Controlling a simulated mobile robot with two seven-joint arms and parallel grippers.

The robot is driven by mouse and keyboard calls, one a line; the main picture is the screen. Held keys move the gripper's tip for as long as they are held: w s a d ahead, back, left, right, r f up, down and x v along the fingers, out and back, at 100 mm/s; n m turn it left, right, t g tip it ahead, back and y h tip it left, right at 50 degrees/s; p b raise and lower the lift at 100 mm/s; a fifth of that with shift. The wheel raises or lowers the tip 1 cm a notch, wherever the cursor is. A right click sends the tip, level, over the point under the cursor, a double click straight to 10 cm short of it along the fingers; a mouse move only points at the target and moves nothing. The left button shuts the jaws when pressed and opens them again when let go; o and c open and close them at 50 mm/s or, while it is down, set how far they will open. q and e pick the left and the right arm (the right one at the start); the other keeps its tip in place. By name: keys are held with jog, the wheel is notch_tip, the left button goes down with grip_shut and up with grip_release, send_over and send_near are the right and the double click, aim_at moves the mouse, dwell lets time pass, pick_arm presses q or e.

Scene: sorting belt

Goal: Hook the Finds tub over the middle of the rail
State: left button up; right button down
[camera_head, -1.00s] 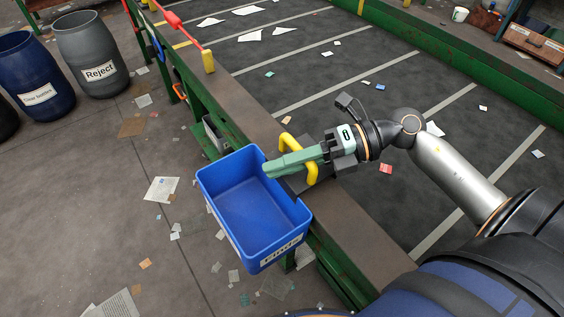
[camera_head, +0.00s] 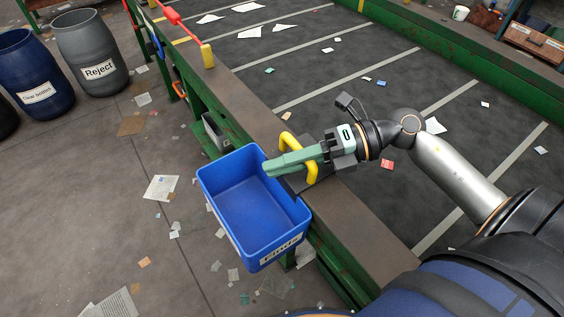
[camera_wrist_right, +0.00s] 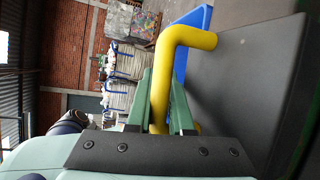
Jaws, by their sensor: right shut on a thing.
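The Finds tub (camera_head: 250,212) is a blue open box, empty, with a white "Finds" label on its near side. It hangs on the outer side of the rail (camera_head: 362,225), which is green with a flat brown top. A dark grey plate (camera_wrist_right: 235,85) at the tub's yellow handle (camera_head: 299,150) lies over the rail top; whether it bears on the rail I cannot tell. My right gripper (camera_head: 270,170) is shut on the yellow handle, whose bar stands between the green fingers in the wrist view (camera_wrist_right: 163,100). My left gripper is not in view.
A red bar with a yellow end block (camera_head: 207,55) stands on the rail farther back. Beyond the rail is a dark striped belt (camera_head: 340,75) with scattered scraps. A grey Reject barrel (camera_head: 90,50) and a blue barrel (camera_head: 35,75) stand at left. Littered floor lies below the tub.

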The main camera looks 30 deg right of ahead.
jog(key=c, duration=0.6)
grip_release()
jog(key=shift+s+f, duration=0.1)
jog(key=shift+f, duration=0.35)
jog(key=o, duration=0.4)
jog(key=shift+r+p, duration=0.7)
jog(key=shift+r, duration=0.05)
jog(key=shift+d+r+p, duration=0.1)
jog(key=shift+r+p, duration=0.65)
jog(key=shift+r, duration=0.2)
